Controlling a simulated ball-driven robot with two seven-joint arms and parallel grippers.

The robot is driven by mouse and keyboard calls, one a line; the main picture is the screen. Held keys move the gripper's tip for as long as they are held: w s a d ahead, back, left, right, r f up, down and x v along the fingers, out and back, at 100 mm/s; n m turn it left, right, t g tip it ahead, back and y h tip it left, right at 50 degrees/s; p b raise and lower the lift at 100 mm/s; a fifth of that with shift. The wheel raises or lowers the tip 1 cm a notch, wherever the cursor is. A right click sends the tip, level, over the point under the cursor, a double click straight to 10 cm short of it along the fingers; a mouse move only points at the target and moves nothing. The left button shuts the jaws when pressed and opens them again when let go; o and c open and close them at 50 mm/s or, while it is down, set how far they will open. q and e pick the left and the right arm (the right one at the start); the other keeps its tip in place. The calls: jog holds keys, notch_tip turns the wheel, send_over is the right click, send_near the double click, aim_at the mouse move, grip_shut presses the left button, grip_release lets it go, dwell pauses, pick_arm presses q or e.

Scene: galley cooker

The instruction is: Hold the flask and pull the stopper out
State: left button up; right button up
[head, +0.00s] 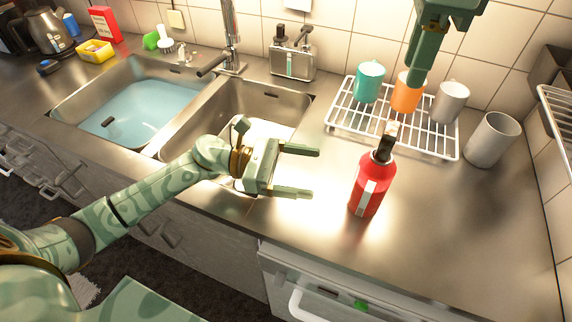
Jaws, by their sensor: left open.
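The red flask (369,187) stands upright on the steel worktop, right of the sinks, with a pale label on its front. Its dark stopper (384,150) sits in the neck and has a pale top. My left gripper (313,172) is left of the flask, its two fingers apart and pointing towards it. A gap shows between the fingertips and the flask. My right gripper (415,82) hangs down from the top edge, above and behind the flask, in front of the orange mug. It is apart from the stopper, and its jaw opening cannot be made out.
A white wire rack (436,147) behind the flask holds a teal mug (368,82), an orange mug (402,98) and a grey mug (450,102). A grey cup (492,139) stands at the right. Two sinks lie left; the front right worktop is clear.

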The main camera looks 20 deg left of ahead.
aim_at(355, 178)
pick_arm(q)
jog(key=x, duration=1.3)
jog(key=shift+w, duration=0.1)
jog(key=shift+c, duration=0.4)
jog(key=c, duration=1.2)
